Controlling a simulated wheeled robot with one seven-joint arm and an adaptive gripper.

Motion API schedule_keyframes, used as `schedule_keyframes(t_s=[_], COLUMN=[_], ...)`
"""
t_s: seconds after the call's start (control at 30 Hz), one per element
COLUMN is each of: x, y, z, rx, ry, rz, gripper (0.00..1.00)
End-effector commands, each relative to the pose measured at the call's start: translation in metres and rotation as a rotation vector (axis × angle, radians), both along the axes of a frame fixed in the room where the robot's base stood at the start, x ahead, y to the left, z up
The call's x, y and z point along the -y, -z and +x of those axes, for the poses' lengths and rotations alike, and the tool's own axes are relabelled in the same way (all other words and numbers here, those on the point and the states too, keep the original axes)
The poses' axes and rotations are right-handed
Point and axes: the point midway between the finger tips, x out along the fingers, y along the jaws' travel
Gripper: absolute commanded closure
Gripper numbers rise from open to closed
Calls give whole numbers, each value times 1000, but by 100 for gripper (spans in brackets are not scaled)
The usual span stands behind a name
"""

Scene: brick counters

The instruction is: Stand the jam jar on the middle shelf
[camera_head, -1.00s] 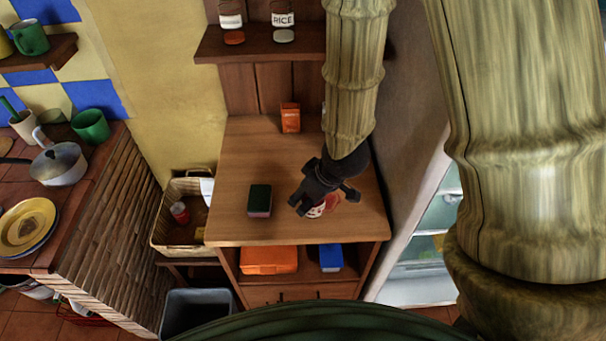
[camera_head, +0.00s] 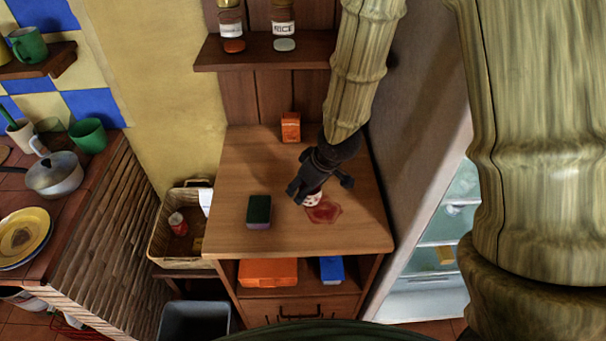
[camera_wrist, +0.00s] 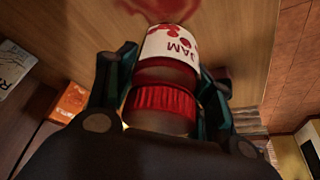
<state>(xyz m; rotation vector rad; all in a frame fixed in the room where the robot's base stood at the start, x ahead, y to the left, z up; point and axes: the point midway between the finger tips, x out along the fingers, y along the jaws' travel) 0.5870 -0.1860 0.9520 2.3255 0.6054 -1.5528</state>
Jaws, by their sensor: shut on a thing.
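The jam jar (camera_wrist: 165,52) has a white label reading JAM and a ribbed red lid. In the wrist view it sits between the fingers of my gripper (camera_wrist: 163,85), which is shut on it. In the head view my gripper (camera_head: 303,192) is over the wooden cabinet top (camera_head: 240,170), and only a small part of the jar (camera_head: 313,199) shows below it. A red jam smear (camera_head: 324,211) lies on the cabinet top just right of the jar. I cannot tell whether the jar touches the wood. A shelf (camera_head: 262,57) above the cabinet top holds jars.
A green sponge (camera_head: 259,211) lies left of my gripper. An orange box (camera_head: 290,127) stands at the back. An orange box (camera_head: 268,271) and a blue box (camera_head: 332,269) sit in the compartment below. A basket (camera_head: 180,225) stands left, an open fridge (camera_head: 445,235) right.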

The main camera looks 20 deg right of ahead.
Motion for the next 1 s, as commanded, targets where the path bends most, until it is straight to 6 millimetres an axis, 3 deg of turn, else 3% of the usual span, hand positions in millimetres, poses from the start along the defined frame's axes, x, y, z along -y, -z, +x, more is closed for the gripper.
schedule_keyframes(t_s=[0.2, 0.4, 1.0], x=[10, 15, 16], y=[1, 5, 40], z=[42, 63, 66], rx=[0, 0, 1], ry=[2, 1, 2], rz=[1, 0, -1], gripper=[83, 83, 83])
